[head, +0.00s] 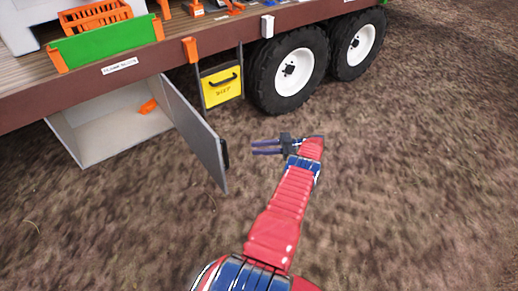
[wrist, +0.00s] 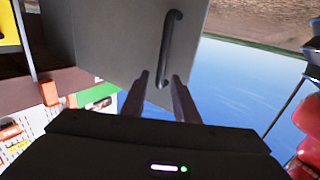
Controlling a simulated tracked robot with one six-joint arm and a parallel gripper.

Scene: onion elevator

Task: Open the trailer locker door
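The trailer locker (head: 105,138) is a pale box under the trailer bed, at the left in the head view. Its grey door (head: 196,130) stands swung out from the locker's right side, so the inside shows. A dark bar handle (head: 226,153) is on the door's outer face; in the wrist view the handle (wrist: 167,45) shows clearly on the door (wrist: 110,40). My gripper (head: 254,148) is to the right of the door, its fingers pointing at the handle. In the wrist view its fingers (wrist: 160,77) are apart and empty, with the handle apparently beyond them.
An orange item (head: 148,106) lies inside the locker. Black wheels (head: 290,70) stand to the right. The dirt ground (head: 420,190) on the right is clear.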

